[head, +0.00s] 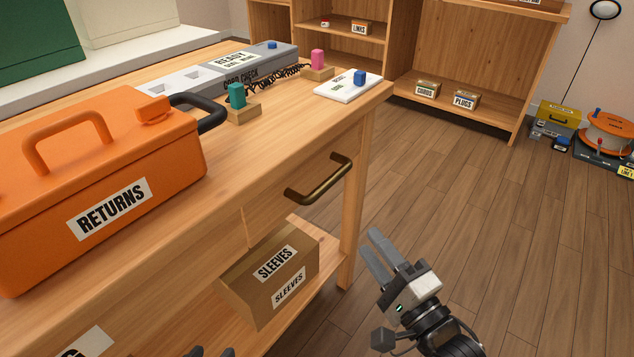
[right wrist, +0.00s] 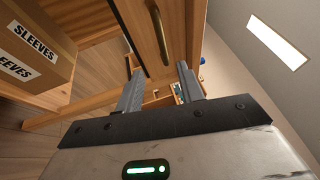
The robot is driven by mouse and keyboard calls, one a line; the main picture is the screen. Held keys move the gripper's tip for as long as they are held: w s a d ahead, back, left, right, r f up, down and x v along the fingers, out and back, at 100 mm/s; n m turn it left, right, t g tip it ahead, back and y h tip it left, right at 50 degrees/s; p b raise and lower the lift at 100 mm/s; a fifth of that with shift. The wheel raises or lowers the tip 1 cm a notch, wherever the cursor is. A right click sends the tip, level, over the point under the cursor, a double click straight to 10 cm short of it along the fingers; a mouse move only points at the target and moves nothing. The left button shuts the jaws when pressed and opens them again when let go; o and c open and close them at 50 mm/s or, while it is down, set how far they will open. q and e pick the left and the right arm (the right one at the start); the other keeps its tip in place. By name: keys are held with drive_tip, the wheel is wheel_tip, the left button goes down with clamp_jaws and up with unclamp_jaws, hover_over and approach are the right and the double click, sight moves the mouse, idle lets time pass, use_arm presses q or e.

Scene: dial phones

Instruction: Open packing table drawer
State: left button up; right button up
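The wooden packing table (head: 235,178) fills the left of the head view. Its drawer front (head: 277,184) looks flush with the table side, so the drawer looks closed. A bronze bar handle (head: 322,184) is on it. My right gripper (head: 370,238) is open and empty, below and to the right of the handle, apart from it. In the right wrist view the handle (right wrist: 158,33) lies beyond the two spread fingers (right wrist: 158,72), in line with the gap. Only dark tips of my left gripper (head: 212,352) show at the bottom edge; its opening is unclear.
An orange RETURNS toolbox (head: 165,165), a grey tray (head: 190,82) and coloured pegs stand on the tabletop. A SLEEVES box (head: 255,295) sits on the lower shelf under the drawer. The table leg (head: 352,225) is near my right gripper.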

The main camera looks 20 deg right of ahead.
sight(328, 180)
drive_tip(key=b+x, duration=0.2)
drive_tip(key=x, duration=1.3)
drive_tip(key=shift+r, duration=0.1)
drive_tip(key=shift+w+r, duration=0.1)
drive_tip(key=shift+w, duration=0.2)
use_arm(q)
drive_tip(key=shift+d+r+t+h, duration=0.25)
drive_tip(key=shift+r+t, duration=0.1)
drive_tip(key=shift+r, duration=0.2)
drive_tip(key=shift+d+r+t+h, duration=0.2)
drive_tip(key=shift+r+t, duration=0.15)
drive_tip(key=shift+r, duration=0.15)
use_arm(e)
drive_tip(key=shift+s, duration=0.1)
clamp_jaws()
